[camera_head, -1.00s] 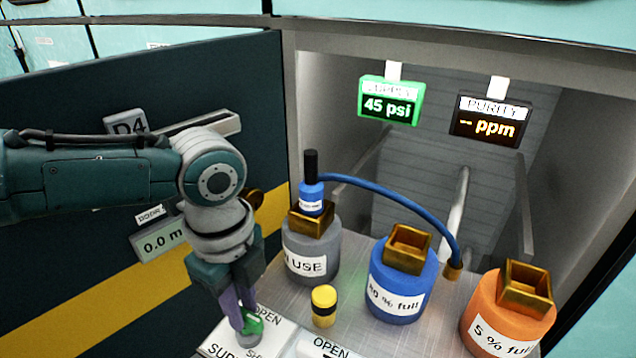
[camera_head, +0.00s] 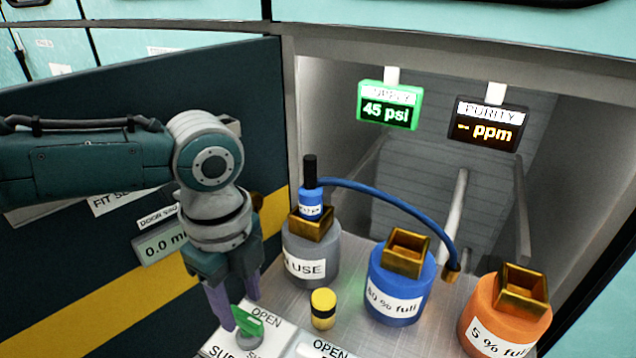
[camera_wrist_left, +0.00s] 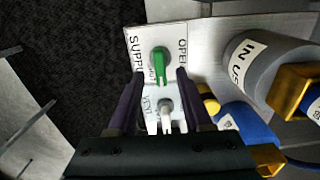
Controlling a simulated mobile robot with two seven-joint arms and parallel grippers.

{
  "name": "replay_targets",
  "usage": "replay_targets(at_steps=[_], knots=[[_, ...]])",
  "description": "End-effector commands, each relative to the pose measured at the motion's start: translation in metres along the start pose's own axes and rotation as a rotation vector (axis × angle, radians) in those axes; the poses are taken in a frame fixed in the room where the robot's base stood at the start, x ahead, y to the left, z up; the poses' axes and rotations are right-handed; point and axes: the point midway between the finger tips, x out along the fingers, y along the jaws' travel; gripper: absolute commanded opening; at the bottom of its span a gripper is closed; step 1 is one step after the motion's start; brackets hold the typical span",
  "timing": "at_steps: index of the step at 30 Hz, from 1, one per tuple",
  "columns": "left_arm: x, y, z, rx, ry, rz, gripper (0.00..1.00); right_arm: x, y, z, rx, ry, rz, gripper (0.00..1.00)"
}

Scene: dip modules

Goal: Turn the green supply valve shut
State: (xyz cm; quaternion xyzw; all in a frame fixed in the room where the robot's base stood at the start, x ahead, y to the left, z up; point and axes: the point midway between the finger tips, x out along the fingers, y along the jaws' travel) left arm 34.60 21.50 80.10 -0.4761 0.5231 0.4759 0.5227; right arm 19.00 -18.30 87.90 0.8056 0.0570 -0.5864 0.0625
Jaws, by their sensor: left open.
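The green supply valve (camera_head: 248,322) sits on a white plate with "OPEN" and "SUPPLY" lettering at the bottom of the head view. In the left wrist view the green handle (camera_wrist_left: 158,63) runs roughly up and down the picture, with "OPEN" to its right. My left gripper (camera_head: 243,310) is open above the valve, its purple fingers apart. In the left wrist view the open fingers (camera_wrist_left: 158,78) lie to either side of the handle, and clear gaps show. The green supply display (camera_head: 387,105) reads 45 psi. My right gripper is not in view.
Behind are a grey canister (camera_head: 312,262) marked "IN USE", a blue canister (camera_head: 396,295), an orange canister (camera_head: 497,325) and a blue hose (camera_head: 390,198).

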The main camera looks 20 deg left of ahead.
Motion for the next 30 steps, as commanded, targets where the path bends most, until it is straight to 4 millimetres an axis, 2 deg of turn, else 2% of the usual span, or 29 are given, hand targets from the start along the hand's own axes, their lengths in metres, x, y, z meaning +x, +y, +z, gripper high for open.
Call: replay_targets(at_steps=[1,6,12,28,30], knots=[[-0.016,-0.001,0.001,0.001,0.0,-0.004,0.5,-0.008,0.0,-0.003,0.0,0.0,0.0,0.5],[-0.05,-0.001,0.0,0.002,0.0,-0.004,0.5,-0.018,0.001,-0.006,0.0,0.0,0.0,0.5],[-0.072,0.0,0.0,0.001,0.0,-0.001,0.5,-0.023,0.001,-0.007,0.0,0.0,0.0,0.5],[-0.076,0.0,-0.001,0.001,0.001,0.0,0.5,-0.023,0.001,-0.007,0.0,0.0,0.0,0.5],[-0.077,0.002,-0.005,-0.003,0.008,-0.002,0.5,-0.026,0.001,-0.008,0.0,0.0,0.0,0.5]])
